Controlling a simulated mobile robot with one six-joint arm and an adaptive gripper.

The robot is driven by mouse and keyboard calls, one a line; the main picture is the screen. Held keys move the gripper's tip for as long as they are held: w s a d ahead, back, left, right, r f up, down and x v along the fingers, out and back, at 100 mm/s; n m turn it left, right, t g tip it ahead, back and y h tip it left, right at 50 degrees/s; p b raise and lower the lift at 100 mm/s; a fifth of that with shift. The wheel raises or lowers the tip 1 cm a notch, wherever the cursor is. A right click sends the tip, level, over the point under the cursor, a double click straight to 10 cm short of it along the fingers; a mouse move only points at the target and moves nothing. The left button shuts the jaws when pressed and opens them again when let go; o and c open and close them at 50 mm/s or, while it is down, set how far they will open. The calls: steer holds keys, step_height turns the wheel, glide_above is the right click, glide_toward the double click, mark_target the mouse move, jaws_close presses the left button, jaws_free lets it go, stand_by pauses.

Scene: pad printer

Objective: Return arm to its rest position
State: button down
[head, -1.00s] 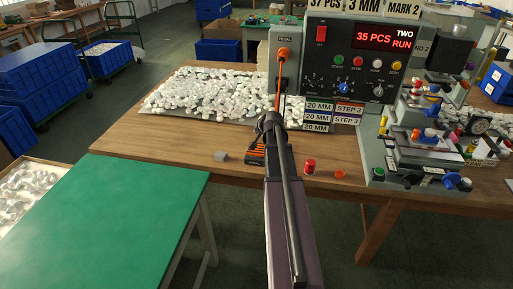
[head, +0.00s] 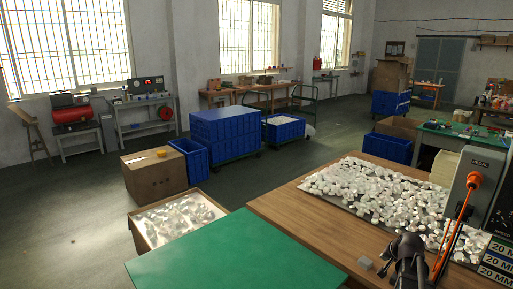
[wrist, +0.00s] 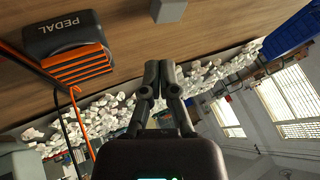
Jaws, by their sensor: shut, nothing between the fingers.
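My gripper (wrist: 158,80) shows in the wrist view with its fingertips together and nothing between them. In the head view my gripper and forearm (head: 405,258) rise at the bottom right, in front of the wooden table (head: 300,215). The black pedal (wrist: 70,40) with orange ribs is at the upper left of the wrist view. A small grey block (head: 365,263) lies on the table left of my arm, and it also shows at the top of the wrist view (wrist: 168,10).
Many white pieces (head: 370,190) cover a sheet on the table. Floor at the left is clear.

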steer(key=s+a+n+g+p, duration=0.1)
steer(key=s+a, duration=0.4)
steer(key=a, duration=0.5)
steer(key=s+a+r+n+g+p, duration=0.1)
steer(key=s+a+n, duration=0.4)
steer(key=a, duration=0.5)
steer(key=s+a+n+g+p, duration=0.2)
steer(key=s+a+g, duration=0.3)
steer(key=a, duration=0.5)
steer(key=shift+s+a+r+n+y+p, duration=0.3)
steer(key=shift+s+a+n+p, duration=0.1)
steer(key=shift+s, duration=0.3)
